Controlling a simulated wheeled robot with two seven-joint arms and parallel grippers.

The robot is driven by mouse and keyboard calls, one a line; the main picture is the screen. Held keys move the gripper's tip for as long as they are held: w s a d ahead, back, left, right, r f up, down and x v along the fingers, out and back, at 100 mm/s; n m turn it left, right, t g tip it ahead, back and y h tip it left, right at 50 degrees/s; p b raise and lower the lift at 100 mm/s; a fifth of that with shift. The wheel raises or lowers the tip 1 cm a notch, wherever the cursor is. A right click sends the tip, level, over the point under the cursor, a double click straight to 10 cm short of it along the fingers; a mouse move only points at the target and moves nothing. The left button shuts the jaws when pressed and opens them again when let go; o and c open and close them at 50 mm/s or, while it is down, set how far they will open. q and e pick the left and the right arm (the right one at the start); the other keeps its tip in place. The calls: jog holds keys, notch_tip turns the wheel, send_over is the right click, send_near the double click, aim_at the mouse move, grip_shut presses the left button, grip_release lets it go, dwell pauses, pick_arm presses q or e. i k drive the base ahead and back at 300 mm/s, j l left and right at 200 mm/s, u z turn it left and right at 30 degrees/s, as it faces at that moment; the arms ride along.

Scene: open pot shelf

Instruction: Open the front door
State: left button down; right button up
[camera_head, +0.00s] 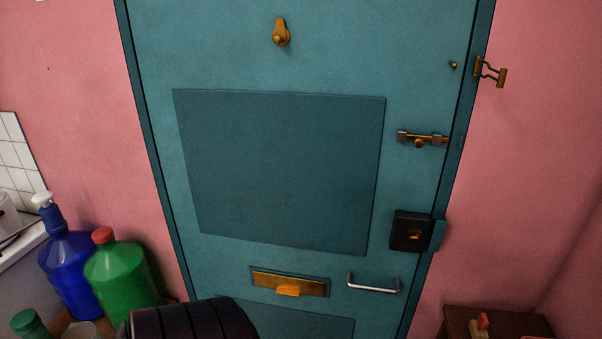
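The teal front door (280,170) fills the middle of the head view and stands shut in its frame. A brass slide bolt (421,139) sits on its right edge. A silver pull handle (373,285) is low on the right, beside a brass letter slot (289,284). A brass peephole cover (281,33) is near the top. A brass latch piece (490,71) is at the upper right of the frame. Neither of my grippers shows.
Blue (70,262) and green (119,270) bottles stand at the lower left, by a counter. A dark ribbed object (188,320) is at the bottom edge, in front of the door. A brown wooden cabinet (510,324) stands at the lower right. Pink walls flank the door.

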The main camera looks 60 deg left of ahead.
aim_at(295, 158)
jog(key=j+u, duration=0.4)
jog(key=j, duration=0.15)
jog(key=j+u, duration=0.35)
jog(key=j, duration=0.15)
jog(key=i+u, duration=0.1)
jog(key=u, duration=0.8)
